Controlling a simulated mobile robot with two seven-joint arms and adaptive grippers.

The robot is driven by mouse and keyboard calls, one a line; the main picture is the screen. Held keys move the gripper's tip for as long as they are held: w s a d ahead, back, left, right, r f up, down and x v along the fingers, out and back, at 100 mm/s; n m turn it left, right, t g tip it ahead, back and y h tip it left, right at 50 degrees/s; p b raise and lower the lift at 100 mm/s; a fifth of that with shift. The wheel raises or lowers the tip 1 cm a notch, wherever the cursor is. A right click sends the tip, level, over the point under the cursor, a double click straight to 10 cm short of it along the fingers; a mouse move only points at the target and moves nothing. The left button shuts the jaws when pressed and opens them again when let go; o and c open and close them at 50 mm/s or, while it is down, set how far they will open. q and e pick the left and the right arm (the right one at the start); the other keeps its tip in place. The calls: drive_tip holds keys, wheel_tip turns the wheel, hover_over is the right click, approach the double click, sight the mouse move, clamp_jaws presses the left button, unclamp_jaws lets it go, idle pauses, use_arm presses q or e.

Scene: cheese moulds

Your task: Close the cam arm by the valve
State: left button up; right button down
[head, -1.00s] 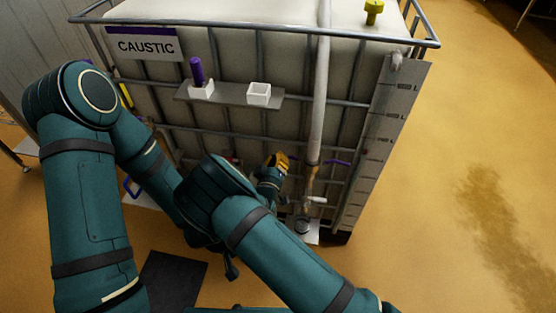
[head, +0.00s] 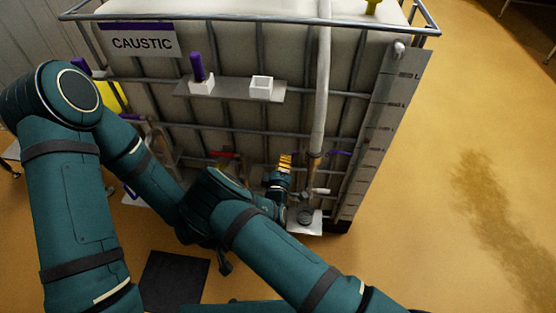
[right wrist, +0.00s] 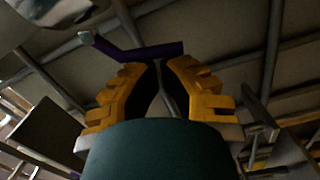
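In the head view a purple cam arm (head: 340,153) sticks out to the right of the lower hose coupling (head: 314,165). My right gripper (head: 286,158) is just left of the hose, in front of the caged tank, yellow fingers pointing up. In the right wrist view a purple arm (right wrist: 150,51) lies across, just beyond the fingertips of this gripper (right wrist: 161,65); I cannot tell whether they touch. The fingers converge and look shut, with nothing seen between their tips. A red handle (head: 222,154), likely the valve's, shows left of the gripper.
The tank's CAUSTIC sign (head: 142,42) is at upper left. A shelf (head: 232,90) carries a white cup (head: 261,87) and a purple-handled item (head: 197,68). The grey hose (head: 321,85) runs down the front. Open floor (head: 470,130) lies to the right.

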drive_tip(key=shift+s+d+f, duration=0.1)
drive_tip(key=shift+d+f, duration=0.1)
drive_tip(key=shift+f, duration=0.05)
idle(0.3)
drive_tip(key=shift+a, duration=0.1)
idle(0.4)
